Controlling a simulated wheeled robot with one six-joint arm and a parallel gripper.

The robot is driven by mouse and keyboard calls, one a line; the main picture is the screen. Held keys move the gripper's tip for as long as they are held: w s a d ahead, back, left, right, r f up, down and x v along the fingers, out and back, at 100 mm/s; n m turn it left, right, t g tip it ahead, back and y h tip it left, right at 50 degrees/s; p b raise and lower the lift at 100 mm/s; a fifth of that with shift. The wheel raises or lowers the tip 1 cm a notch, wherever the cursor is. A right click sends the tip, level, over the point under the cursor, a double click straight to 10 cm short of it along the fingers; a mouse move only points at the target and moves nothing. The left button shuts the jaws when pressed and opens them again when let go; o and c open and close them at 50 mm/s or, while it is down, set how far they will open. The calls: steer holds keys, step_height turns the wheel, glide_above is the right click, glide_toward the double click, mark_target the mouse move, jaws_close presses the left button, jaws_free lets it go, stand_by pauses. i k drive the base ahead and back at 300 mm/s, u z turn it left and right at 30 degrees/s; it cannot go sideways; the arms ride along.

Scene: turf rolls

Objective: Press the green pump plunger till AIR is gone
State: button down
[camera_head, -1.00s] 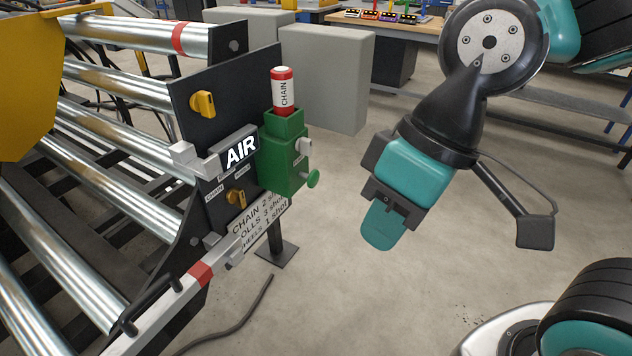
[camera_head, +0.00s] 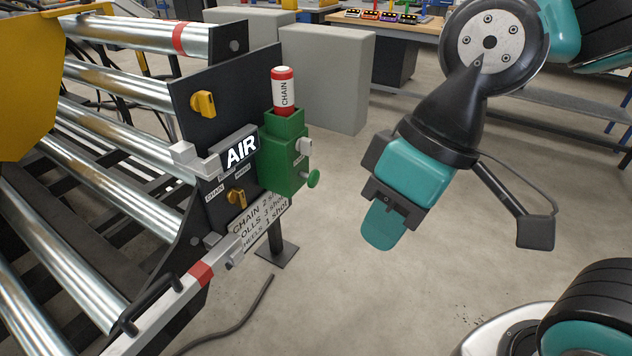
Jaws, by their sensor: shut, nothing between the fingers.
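The green pump box (camera_head: 284,150) is fixed at the right end of the roller machine's dark plate. A round green plunger knob (camera_head: 313,178) sticks out of its lower right side. A red and white cartridge marked CHAIN (camera_head: 283,90) stands upright in its top. The AIR sign (camera_head: 241,151) is lit in white letters left of the pump. My gripper (camera_head: 382,226) is shut and empty, pointing down over open floor, to the right of the plunger and apart from it.
Yellow knobs (camera_head: 203,104) and a lettered label (camera_head: 259,220) are on the plate. Metal rollers (camera_head: 135,144) fill the left. Grey blocks (camera_head: 327,78) stand behind. A workbench (camera_head: 400,22) is at the back. The floor (camera_head: 330,290) between machine and gripper is clear, apart from a dark hose (camera_head: 240,322).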

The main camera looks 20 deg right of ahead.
mark_target(313, 179)
steer(key=u, duration=1.95)
steer(key=i, duration=1.05)
steer(key=z, duration=4)
